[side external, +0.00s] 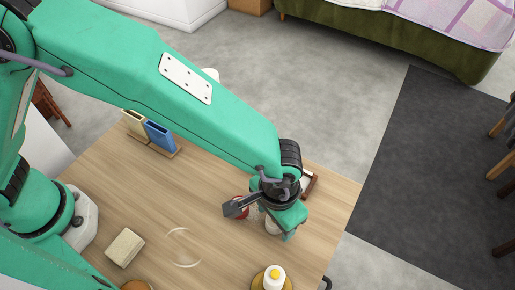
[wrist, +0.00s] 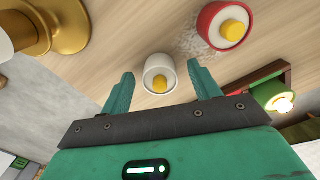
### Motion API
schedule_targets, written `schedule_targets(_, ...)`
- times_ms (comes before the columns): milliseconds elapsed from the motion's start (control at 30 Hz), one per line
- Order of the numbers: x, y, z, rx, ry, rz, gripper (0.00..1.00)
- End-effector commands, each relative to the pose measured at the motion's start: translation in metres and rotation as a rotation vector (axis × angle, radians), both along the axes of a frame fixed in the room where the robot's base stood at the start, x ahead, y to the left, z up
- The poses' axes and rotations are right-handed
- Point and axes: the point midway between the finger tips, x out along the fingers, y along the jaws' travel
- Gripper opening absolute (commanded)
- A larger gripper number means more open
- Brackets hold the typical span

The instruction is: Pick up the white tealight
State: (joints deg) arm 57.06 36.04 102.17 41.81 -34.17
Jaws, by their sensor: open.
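The white tealight (wrist: 152,66), a small white cup with a yellow centre, stands on the wooden table between the tips of my gripper (wrist: 161,68) in the wrist view. The two green fingers are apart, with a visible gap on either side of it. In the side view my gripper (side external: 287,229) is low over the table, and the white tealight (side external: 272,227) shows partly behind it. A red tealight (wrist: 209,39) with a yellow centre lies just beyond the right finger; in the side view the red tealight (side external: 240,212) is left of my gripper.
A gold holder (wrist: 74,28) with a white candle stands close on the left in the wrist view. A brown frame (side external: 311,185) is behind my gripper. A clear glass ring (side external: 184,262), a beige block (side external: 125,247) and a blue upright item (side external: 160,136) stand farther left.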

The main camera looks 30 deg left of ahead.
Motion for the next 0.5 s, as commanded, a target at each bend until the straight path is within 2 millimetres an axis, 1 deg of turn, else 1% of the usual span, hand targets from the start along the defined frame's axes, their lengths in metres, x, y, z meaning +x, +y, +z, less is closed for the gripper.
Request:
schedule_targets(367, 0.0001, -0.0001, 0.0005, 0.0, 0.0, 0.0, 0.62)
schedule_targets(500, 0.0001, -0.0001, 0.0006, 0.0, 0.0, 0.0, 0.34)
